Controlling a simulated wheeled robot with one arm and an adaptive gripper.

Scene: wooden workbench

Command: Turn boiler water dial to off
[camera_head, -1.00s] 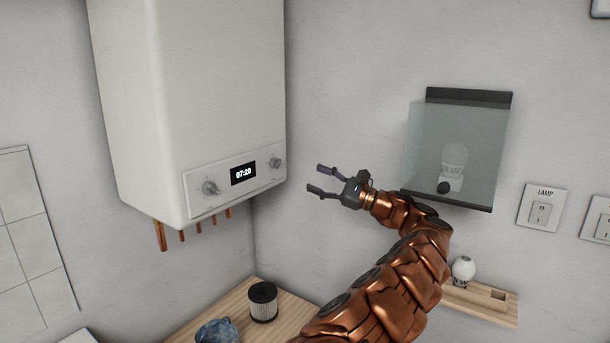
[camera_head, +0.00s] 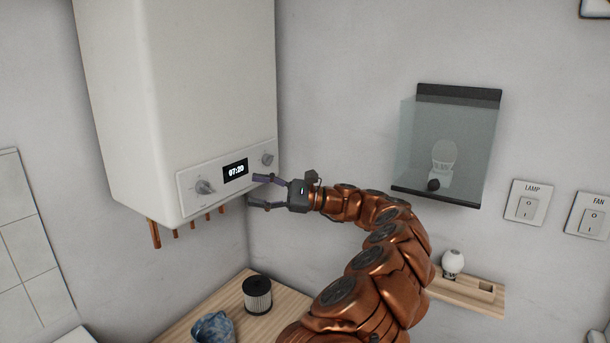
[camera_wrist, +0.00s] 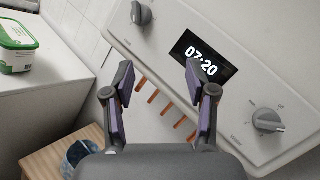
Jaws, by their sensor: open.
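The white boiler (camera_head: 170,90) hangs on the wall at the left in the head view. Its front panel has a 07:20 display (camera_head: 235,170) between two grey dials, a left dial (camera_head: 204,187) and a right dial (camera_head: 267,159). In the wrist view, the left dial (camera_wrist: 140,13) is at the top and the right dial (camera_wrist: 268,121) is at the lower right. My gripper (camera_head: 256,191) is open and empty, just below the right dial in the head view. In the wrist view its fingertips (camera_wrist: 160,75) touch neither dial.
Copper pipes (camera_head: 155,234) stick out under the boiler. A wooden bench (camera_head: 190,315) below holds a black ribbed cylinder (camera_head: 257,295) and a blue crumpled object (camera_head: 213,328). A glass-fronted box (camera_head: 447,150), lamp switch (camera_head: 528,205) and fan switch (camera_head: 590,217) are on the right wall.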

